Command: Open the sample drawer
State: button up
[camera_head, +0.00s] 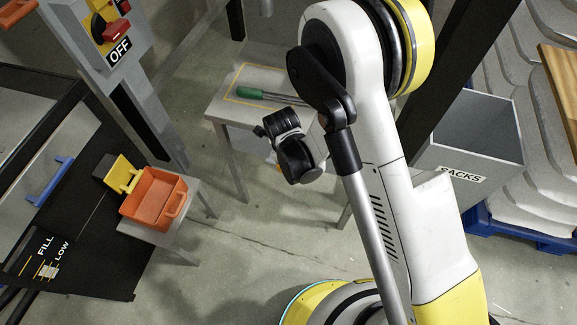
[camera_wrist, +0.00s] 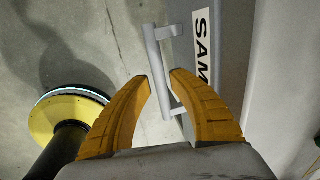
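The sample drawer (camera_wrist: 183,55) shows in the wrist view as a grey front with a white label (camera_wrist: 203,46) reading "SAM", the rest covered by my right finger. Its pale grey bar handle (camera_wrist: 151,45) stands off the front on two short posts. My gripper (camera_wrist: 160,74) has its two orange-yellow fingers apart, with the handle bar running between the tips. I cannot tell whether either finger touches the bar. In the head view my wrist hangs beside a small grey table; the fingers are almost wholly hidden there and I cannot make out the drawer.
In the head view, a green-handled tool (camera_head: 248,93) lies on the small grey table (camera_head: 225,107). An orange bin (camera_head: 152,197) sits on a low stand at left, near an OFF switch post (camera_head: 119,50). A grey SACKS bin (camera_head: 475,137) stands at right. Floor between is clear.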

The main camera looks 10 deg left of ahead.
jog(key=shift+w+f, duration=0.1)
jog(key=shift+f, duration=0.35)
jog(key=shift+c, duration=0.5)
grip_shut()
